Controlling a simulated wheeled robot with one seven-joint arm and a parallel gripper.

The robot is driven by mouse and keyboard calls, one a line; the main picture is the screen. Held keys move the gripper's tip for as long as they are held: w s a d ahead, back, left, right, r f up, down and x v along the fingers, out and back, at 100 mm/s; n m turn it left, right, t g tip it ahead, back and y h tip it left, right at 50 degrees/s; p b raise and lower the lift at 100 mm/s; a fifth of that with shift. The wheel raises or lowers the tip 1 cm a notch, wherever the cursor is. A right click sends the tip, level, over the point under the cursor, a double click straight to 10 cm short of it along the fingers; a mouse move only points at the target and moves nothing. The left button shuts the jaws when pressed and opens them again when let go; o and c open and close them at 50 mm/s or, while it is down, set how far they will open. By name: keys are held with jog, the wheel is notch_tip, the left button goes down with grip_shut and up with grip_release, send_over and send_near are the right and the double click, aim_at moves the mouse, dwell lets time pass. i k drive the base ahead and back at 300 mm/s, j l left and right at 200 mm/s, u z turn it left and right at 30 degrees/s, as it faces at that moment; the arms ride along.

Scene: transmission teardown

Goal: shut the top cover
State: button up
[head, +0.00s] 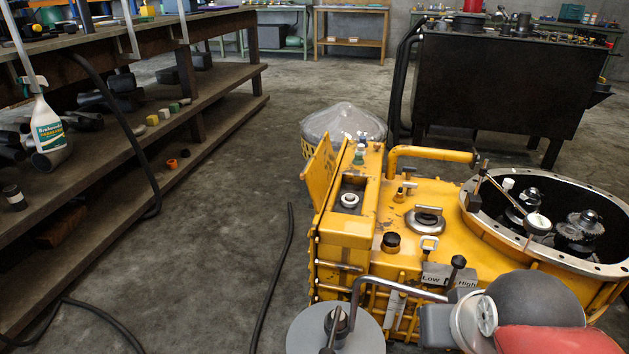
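The yellow transmission housing (450,208) stands on the floor at the centre right. The top cover seems to be the yellow flap (322,171) at the left of its box-shaped section. It stands open, tilted up above the opening. Inside the opening a pale ring-shaped part (349,200) shows. Parts of my own arm, grey and red, show at the lower right, in front of the housing. No gripper fingers can be made out in the head view, and nothing is seen touching the flap.
A grey disc (305,330) with a bent bar stands at the front. The large round opening (487,222) at the right holds gears. A wrapped drum (343,125) stands behind the flap. A wooden workbench (200,95) lines the left. A black hose (271,295) crosses otherwise open floor between.

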aim_at(317, 172)
jog(key=k+j+z, duration=0.15)
jog(key=j, duration=0.2)
jog(key=k+j+z, duration=0.1)
jog(key=j, duration=0.25)
jog(key=k+j+z, duration=0.15)
jog(key=i+j+z, duration=0.2)
jog(key=j, duration=0.75)
jog(key=j+z, duration=0.15)
jog(key=j, duration=0.8)
jog(key=i+j, duration=0.1)
jog(key=i, duration=0.55)
jog(key=k+j, duration=0.25)
jog(key=i+j, duration=0.1)
jog(key=j, duration=0.4)
jog(key=l, duration=0.35)
jog(key=i+l, duration=0.15)
jog(key=l, duration=0.25)
jog(key=k, duration=0.1)
